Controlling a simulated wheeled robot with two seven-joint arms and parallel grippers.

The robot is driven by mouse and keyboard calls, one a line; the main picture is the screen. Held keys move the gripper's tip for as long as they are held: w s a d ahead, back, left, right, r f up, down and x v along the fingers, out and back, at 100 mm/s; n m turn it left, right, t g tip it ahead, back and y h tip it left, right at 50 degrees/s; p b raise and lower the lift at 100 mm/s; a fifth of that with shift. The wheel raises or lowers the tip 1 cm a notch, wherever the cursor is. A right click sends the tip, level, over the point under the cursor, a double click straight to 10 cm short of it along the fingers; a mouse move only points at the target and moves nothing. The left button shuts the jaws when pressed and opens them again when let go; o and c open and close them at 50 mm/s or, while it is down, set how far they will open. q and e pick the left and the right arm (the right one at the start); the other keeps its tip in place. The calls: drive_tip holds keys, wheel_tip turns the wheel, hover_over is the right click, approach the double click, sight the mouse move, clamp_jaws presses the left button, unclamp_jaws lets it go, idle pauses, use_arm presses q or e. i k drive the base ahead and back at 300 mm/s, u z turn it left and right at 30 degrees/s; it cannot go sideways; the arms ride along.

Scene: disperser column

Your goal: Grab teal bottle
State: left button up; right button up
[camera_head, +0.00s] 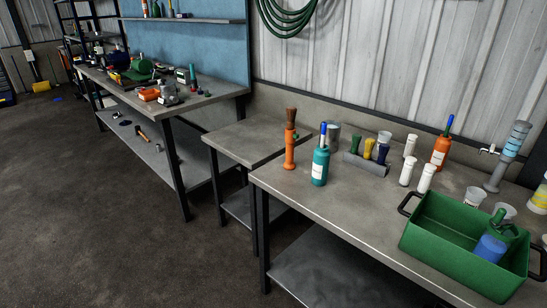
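The teal bottle (320,166) stands upright on the grey workbench (364,217), near its left end. It has a white label and a blue top. An orange bottle with a brown brush-like top (290,143) stands close to its left, and a grey can (333,136) stands behind it. Nothing covers the front of the teal bottle. Neither of my grippers shows in the head view.
A green crate (424,236) with a blue bottle inside sits at the right of the bench. White bottles (407,171), an orange bottle (440,151) and a grey rack (366,164) stand behind. The bench front between teal bottle and crate is clear.

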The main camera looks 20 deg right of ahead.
sight(321, 156)
drive_tip(key=z, duration=0.25)
drive_tip(key=i, duration=1.05)
drive_tip(key=z, duration=0.65)
